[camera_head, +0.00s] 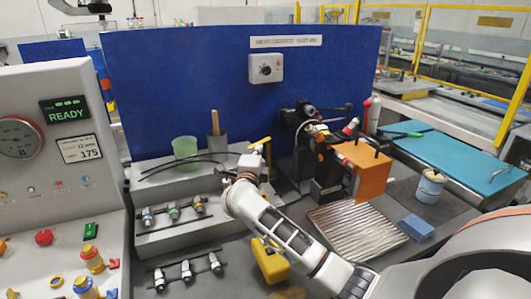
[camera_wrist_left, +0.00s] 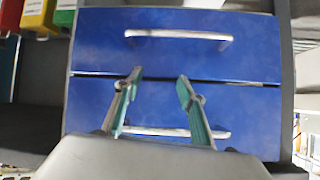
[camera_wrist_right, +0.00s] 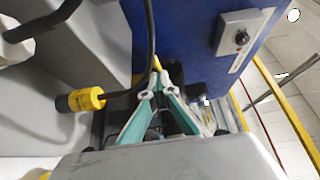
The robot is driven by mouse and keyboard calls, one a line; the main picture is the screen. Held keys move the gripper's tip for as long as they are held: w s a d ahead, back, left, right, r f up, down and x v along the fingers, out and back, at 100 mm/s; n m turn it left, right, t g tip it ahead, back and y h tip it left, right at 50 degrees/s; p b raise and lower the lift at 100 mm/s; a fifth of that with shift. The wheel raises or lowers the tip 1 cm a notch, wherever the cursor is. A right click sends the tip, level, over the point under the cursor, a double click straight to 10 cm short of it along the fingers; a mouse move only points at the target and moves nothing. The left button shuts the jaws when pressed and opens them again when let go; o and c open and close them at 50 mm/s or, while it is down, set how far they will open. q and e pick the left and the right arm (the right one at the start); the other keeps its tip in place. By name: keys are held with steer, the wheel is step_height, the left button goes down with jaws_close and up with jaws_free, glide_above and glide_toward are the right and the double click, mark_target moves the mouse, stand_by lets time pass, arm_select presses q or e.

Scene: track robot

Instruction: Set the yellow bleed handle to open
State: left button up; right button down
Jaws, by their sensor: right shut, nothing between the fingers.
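A small yellow handle (camera_head: 260,141) shows in the head view, right by the tip of my right gripper (camera_head: 250,165). In the right wrist view, a yellow piece that looks like this handle (camera_wrist_right: 156,63) shows just beyond the fingertips of my right gripper (camera_wrist_right: 158,80). The fingers are shut with nothing between them. Whether they touch the handle I cannot tell. The handle's base is largely hidden by the gripper. My left gripper (camera_wrist_left: 158,85) shows only in its wrist view, open and empty before blue drawers (camera_wrist_left: 178,60).
A black cable with a yellow connector (camera_wrist_right: 80,100) runs close to the right gripper. A green cup (camera_head: 185,148) stands left of it, and a blue panel (camera_head: 190,85) rises behind.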

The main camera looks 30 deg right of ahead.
steer(key=shift+w+a+m+g+h, duration=0.3)
steer(key=shift+w+m+g+h, duration=0.2)
steer(key=shift+w+g+h, duration=0.1)
steer(key=shift+w+a+m+g+h, duration=0.3)
steer(key=shift+w+m+g+h, duration=0.2)
steer(key=shift+w, duration=0.25)
arm_select(q)
steer(key=shift+r, duration=0.1)
